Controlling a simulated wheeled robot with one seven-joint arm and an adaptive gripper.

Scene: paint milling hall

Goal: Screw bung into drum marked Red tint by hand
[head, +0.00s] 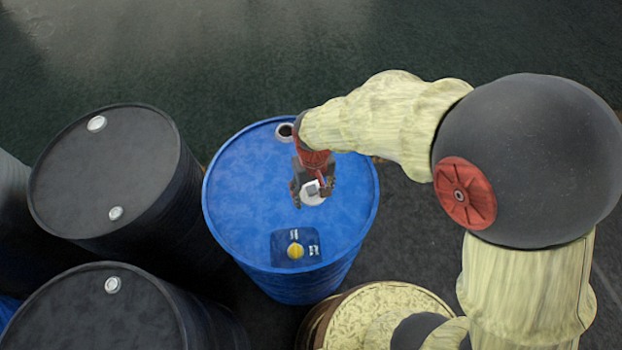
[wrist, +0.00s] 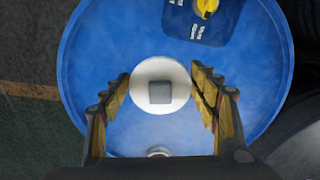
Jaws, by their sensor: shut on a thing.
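A blue drum (head: 245,205) stands upright at the centre of the head view; its lid also fills the wrist view (wrist: 90,60). An open dark bung hole with a pale rim (head: 285,131) is near the lid's far edge. A dark label (head: 295,248) with a yellow spot lies on the near part of the lid; its lettering is too small to read. My gripper (head: 314,188) is shut on a white round bung (wrist: 160,102) with a grey square centre. The bung is over the lid, away from the hole; I cannot tell its height.
Two black drums (head: 90,180) (head: 95,315) with pale bungs stand on the left. A yellowish-topped round thing (head: 385,300) is at the bottom, close to the blue drum. The dark floor (head: 200,60) behind the drums is clear.

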